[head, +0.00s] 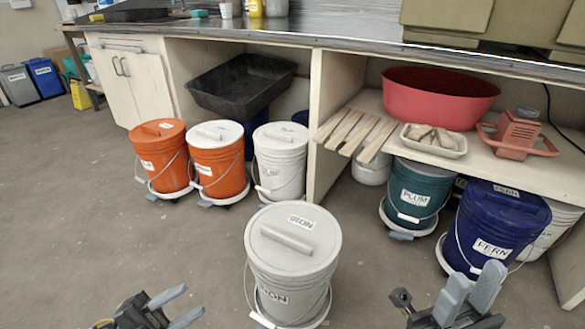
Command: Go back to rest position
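A pale grey lidded bucket labelled IRON (292,257) stands upright on the floor at the front centre, on a low white wheeled base. Its lid has a bar handle, and its wire bail hangs down. My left gripper (190,300) is low at the bottom left, apart from the bucket, with its two grey fingers spread and nothing between them. My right gripper (478,275) is low at the bottom right, in front of the blue FERN bucket (490,228). Its two fingers stand apart and hold nothing. Most of both arms is out of frame.
Orange buckets (158,152) and white-lidded ones stand under the counter (330,42). A shelf (380,103) holds a red basin (438,97), wooden slats and a tray. The left floor is clear.

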